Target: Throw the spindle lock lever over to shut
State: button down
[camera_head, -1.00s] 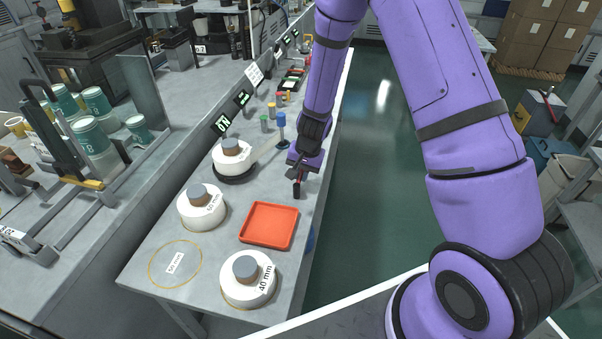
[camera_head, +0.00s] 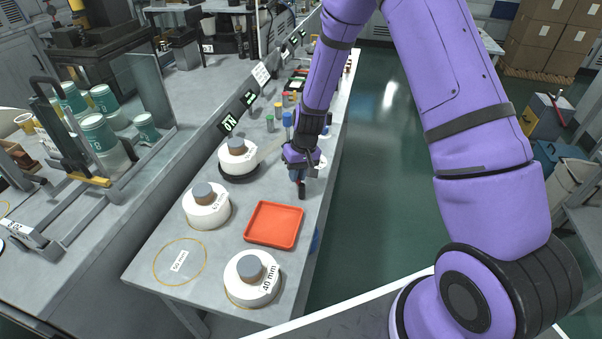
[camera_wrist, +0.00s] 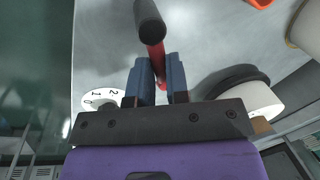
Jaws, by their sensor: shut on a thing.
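The spindle lock lever (camera_wrist: 151,22) has a black knob on a red shaft; in the head view its dark end (camera_head: 301,190) shows just below my gripper (camera_head: 298,174). In the wrist view the blue fingers of my gripper (camera_wrist: 158,82) are on both sides of the red shaft, shut on it, with the knob beyond the tips. A white dial (camera_wrist: 100,98) with the marks 0, 1 and 2 is beside the fingers. The lever's pivot is hidden by my gripper. A white former on a black base (camera_head: 238,158) stands to the left.
An orange tray (camera_head: 274,225) lies on the grey bench in front of my gripper. White formers labelled 63 mm (camera_head: 206,210) and 40 mm (camera_head: 251,281) stand near it. A blue-capped post (camera_head: 287,121) is just behind and left. The right bench edge drops to open floor.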

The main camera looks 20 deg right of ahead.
jog(key=n, duration=0.2)
jog(key=a+n, duration=0.1)
jog(key=n+g, duration=0.1)
jog(key=n, duration=0.1)
jog(key=shift+s+a+n, duration=0.2)
jog(key=shift+a+n, duration=0.1)
jog(key=shift+a, duration=0.1)
jog(key=shift+s+a+n+g+h, duration=0.1)
jog(key=shift+s+a+n+h, duration=0.1)
jog(key=shift+n, duration=0.55)
jog(key=shift+s+a+n+g+h, duration=0.1)
jog(key=shift+s+a+n+h, duration=0.1)
jog(key=shift+n, duration=0.5)
jog(key=shift+s+a+n+g+h, duration=0.1)
jog(key=shift+a+n, duration=0.1)
jog(key=shift+n, duration=0.55)
jog(key=c, duration=1.1)
grip_release()
notch_tip(320, 180, up, 11)
jog(key=w+d, duration=0.1)
jog(key=shift+w+f, duration=0.2)
jog(key=shift+w, duration=0.15)
